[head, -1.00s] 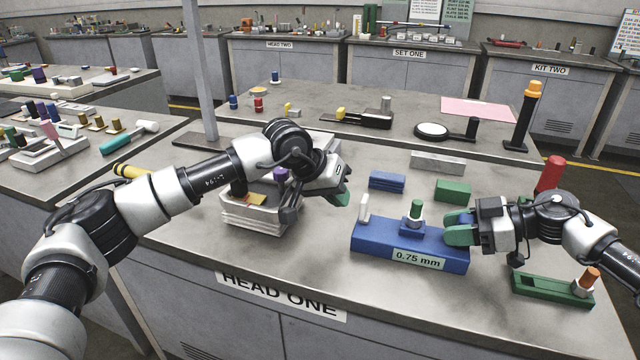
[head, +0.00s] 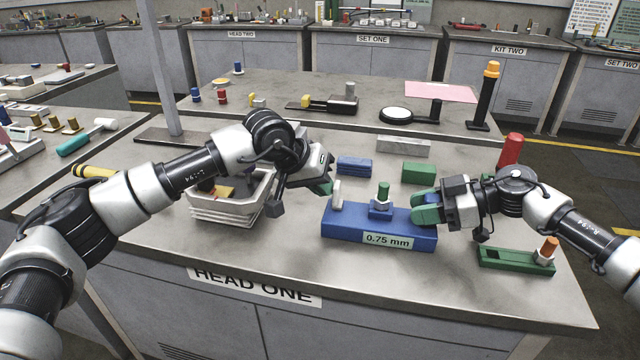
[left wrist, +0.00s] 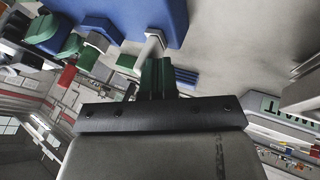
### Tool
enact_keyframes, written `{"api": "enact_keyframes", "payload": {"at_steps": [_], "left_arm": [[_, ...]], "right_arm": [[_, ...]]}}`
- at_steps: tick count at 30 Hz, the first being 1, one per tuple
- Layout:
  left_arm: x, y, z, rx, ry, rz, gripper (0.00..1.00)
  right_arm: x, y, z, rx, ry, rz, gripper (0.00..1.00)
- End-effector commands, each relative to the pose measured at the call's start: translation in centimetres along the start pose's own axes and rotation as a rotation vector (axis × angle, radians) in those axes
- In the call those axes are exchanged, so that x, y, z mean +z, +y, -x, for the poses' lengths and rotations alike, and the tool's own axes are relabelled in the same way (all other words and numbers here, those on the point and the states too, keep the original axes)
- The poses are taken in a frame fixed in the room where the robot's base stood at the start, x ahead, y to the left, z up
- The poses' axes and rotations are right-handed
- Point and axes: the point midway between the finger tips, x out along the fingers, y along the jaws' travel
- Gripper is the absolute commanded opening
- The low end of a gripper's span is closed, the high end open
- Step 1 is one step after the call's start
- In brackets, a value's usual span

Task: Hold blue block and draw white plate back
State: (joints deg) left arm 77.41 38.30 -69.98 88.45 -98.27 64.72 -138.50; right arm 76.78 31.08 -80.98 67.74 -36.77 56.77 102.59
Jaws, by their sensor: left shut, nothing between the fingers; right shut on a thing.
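The blue block (head: 362,245), labelled 0.75 mm, lies on the bench near its front edge. A green-topped peg in a blue nut (head: 382,203) stands mid-block. My right gripper (head: 424,209) is shut on the right end of the blue block. My left gripper (head: 326,187) is shut and empty just left of the white plate. Its green fingers (left wrist: 156,75) point at the plate in the left wrist view; I cannot tell if they touch.
Behind are a small blue block (head: 354,167), a green block (head: 419,173) and a grey bar (head: 403,146). A grey tray (head: 230,213) sits under my left arm. The front strip is clear.

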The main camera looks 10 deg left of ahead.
Motion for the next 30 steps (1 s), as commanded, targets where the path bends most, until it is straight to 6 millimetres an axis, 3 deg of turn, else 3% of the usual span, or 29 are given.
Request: {"api": "enact_keyframes", "payload": {"at_steps": [5, 10, 21, 26, 30], "left_arm": [[0.1, -0.9, 0.4, -0.001, -0.001, 0.002, 0.0], [0.0, -3.8, 2.0, -0.003, 0.001, 0.005, 0.0], [0.0, -3.6, 9.9, 0.0, 0.002, 0.0, 0.0], [0.0, -3.6, 11.5, -0.001, 0.001, 0.0, 0.0], [0.0, -2.6, 11.1, -0.014, -0.025, -0.001, 0.0]], "right_arm": [[0.2, -0.1, -0.1, -0.002, -0.002, -0.002, 0.0], [0.2, -0.1, -0.1, -0.002, -0.003, -0.002, 0.0], [0.2, -0.1, -0.1, -0.002, -0.003, -0.002, 0.0], [0.2, -0.1, -0.1, -0.002, -0.003, -0.002, 0.0], [0.2, -0.1, -0.1, -0.002, -0.003, -0.002, 0.0]]}}
